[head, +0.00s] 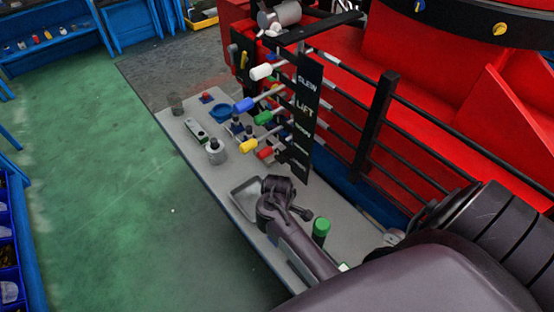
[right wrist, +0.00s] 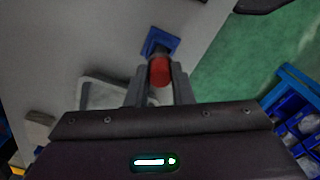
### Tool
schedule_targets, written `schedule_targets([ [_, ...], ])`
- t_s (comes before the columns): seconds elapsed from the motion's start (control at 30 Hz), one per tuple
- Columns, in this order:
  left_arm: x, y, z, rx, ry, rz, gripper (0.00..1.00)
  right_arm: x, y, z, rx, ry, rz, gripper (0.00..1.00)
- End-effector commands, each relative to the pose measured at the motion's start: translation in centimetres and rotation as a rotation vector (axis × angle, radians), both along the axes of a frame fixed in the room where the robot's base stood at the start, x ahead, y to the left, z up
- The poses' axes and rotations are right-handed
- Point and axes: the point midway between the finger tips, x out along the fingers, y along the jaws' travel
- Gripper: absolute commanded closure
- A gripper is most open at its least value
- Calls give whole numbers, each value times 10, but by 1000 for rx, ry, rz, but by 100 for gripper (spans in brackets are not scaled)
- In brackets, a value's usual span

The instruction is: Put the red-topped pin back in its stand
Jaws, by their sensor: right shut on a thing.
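The red-topped pin (right wrist: 159,71) shows in the right wrist view, its red top between my right gripper's fingers (right wrist: 158,84). The gripper is shut on it. A square blue stand (right wrist: 172,41) lies just beyond the red top, with a dark part between them. I cannot tell whether the pin is in the stand or above it. In the head view my right gripper (head: 284,191) is over the grey bench by the shallow tray; the pin and this stand are hidden there. My left gripper is not in view.
The grey bench (head: 190,150) holds a shallow tray (head: 243,205), a green-topped cylinder (head: 321,228), a metal weight (head: 216,153), a blue bowl (head: 221,112) and a small red-topped piece (head: 207,98) on blue. Coloured levers (head: 262,118) stick out above it.

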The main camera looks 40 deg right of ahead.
Motion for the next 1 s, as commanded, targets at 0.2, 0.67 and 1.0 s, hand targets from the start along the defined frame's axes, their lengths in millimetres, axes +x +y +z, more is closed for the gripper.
schedule_targets([
  [0.2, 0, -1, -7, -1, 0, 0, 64, 0, 0, -10, -1, -1, 0, 100],
  [0.67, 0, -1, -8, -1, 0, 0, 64, 0, 0, -13, 0, -1, 1, 54],
  [1.0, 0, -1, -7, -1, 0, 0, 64, 0, 0, -12, 0, 0, 1, 54],
])
